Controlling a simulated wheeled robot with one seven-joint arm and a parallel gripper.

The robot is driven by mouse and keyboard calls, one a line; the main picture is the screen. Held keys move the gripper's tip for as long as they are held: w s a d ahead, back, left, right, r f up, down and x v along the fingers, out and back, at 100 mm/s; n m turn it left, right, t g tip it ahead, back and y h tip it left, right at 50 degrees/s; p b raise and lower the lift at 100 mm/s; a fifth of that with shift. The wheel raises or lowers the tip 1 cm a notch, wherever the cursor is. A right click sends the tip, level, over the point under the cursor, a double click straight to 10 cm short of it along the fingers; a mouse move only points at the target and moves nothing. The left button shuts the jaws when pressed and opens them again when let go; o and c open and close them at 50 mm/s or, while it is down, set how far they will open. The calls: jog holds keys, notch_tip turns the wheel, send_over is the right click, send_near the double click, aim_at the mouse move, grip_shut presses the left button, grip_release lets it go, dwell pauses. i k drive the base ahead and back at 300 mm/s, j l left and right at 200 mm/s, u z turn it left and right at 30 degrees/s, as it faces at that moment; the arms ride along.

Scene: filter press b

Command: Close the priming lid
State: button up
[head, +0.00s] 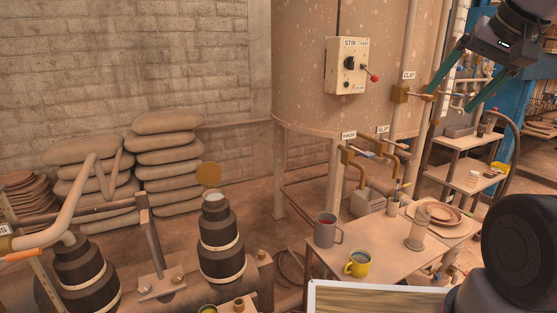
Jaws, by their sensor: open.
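A round tan disc (208,175), which looks like the priming lid, stands raised on edge. It is just above the pale top of a stepped black pump body (221,243) with light bands, left of centre. The lid appears open; its hinge is too small to make out. My gripper (451,99) is at the upper right with its two green fingers spread apart and nothing between them. It is far to the right of the lid, in front of the pipes beside the tank.
The tank (330,100) carries a STIR switch box (352,66) and taps. Sacks (165,150) are stacked behind.

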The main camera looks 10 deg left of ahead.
aim_at(208, 173)
jog(key=u, duration=1.2)
jog(key=i+j, duration=0.15)
jog(key=i, duration=0.25)
jog(key=z, duration=0.05)
